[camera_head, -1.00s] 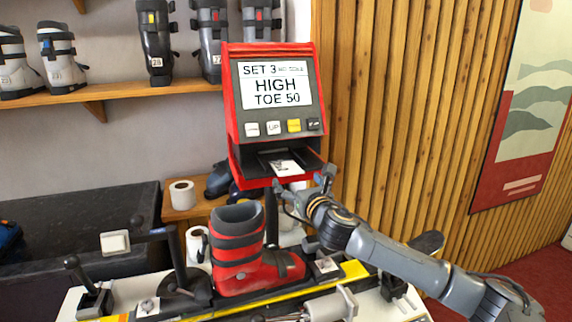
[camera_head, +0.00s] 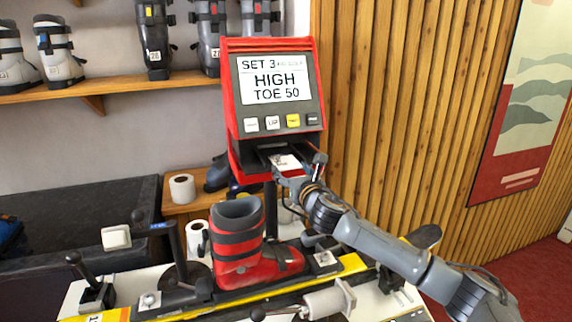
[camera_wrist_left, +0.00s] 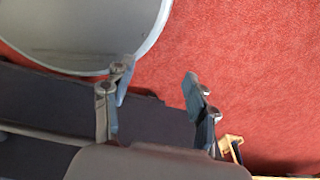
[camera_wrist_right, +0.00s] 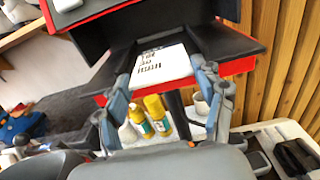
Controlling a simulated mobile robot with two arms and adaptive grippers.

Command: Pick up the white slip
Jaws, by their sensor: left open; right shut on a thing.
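The white slip (camera_head: 284,161) sticks out of the dark slot at the bottom of the red machine (camera_head: 229,110). In the right wrist view the slip (camera_wrist_right: 160,64) lies flat with black print, its far end in the slot. My right gripper (camera_head: 298,172) is at the slot's mouth. Its fingers are shut on the slip's side edges, one on each side. My left gripper (camera_wrist_left: 156,90) shows only in the left wrist view. It is open and empty above the red floor.
A red ski boot (camera_head: 240,240) stands clamped on the bench below the machine. Yellow bottles (camera_wrist_right: 158,115) stand under the slot. Paper rolls (camera_head: 182,187) are at the left. A slatted wood wall (camera_head: 400,100) rises behind my right arm.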

